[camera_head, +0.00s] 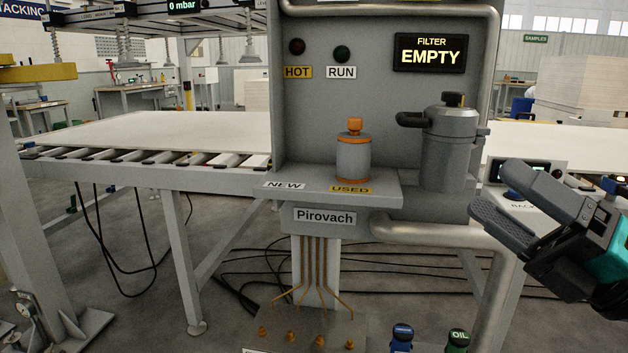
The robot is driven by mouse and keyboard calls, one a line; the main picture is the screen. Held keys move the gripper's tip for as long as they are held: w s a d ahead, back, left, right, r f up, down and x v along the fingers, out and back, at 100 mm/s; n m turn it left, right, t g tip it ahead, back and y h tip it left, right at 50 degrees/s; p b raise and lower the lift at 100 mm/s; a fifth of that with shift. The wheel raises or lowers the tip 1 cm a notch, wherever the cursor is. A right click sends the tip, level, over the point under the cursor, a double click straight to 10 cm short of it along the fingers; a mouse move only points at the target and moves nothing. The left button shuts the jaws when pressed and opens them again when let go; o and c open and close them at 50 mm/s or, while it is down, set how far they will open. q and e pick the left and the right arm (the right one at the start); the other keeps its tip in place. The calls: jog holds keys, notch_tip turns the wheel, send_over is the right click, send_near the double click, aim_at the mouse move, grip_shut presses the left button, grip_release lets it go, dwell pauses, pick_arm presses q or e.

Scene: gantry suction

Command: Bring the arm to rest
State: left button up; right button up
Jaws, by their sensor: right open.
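My right gripper (498,198) is at the right edge of the view, dark grey with a teal section on its wrist. Its two fingers are apart with nothing between them, and they point left toward the machine. It appears to be in front of and to the right of the grey filter housing (449,150), clear of the shelf. My left gripper is not in view.
A grey and orange filter cartridge (353,158) stands upright on the shelf (385,193) by the USED label. The display (431,53) reads FILTER EMPTY. A roller conveyor (120,165) lies left. Blue and green-capped bottles (457,341) stand low in front.

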jog(key=w+d+f+m+t+h, duration=0.1)
jog(key=w+f+m+t+h, duration=0.1)
jog(key=f+m+h, duration=0.75)
jog(key=w+d+f+m+t+h, duration=0.15)
jog(key=f+m+h, duration=0.35)
jog(key=f+m, duration=0.85)
jog(key=s+a+f+m+g+y, duration=0.1)
jog(key=s+a+f+m+g, duration=0.35)
jog(key=f, duration=0.45)
jog(key=s+a+f+m+g, duration=0.35)
jog(key=s+a+f, duration=0.2)
jog(key=f, duration=0.35)
pick_arm(q)
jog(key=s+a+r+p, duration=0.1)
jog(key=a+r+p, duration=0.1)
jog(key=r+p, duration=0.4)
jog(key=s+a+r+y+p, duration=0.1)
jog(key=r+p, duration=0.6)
jog(key=p, duration=0.7)
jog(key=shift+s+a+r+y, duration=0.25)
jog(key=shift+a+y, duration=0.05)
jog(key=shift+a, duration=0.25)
pick_arm(e)
jog(key=s+d+r+h, duration=0.1)
jog(key=d+r, duration=0.2)
jog(key=r, duration=1)
jog(key=shift+s+d, duration=0.15)
jog(key=shift+r+h, duration=0.1)
jog(key=shift+h, duration=0.15)
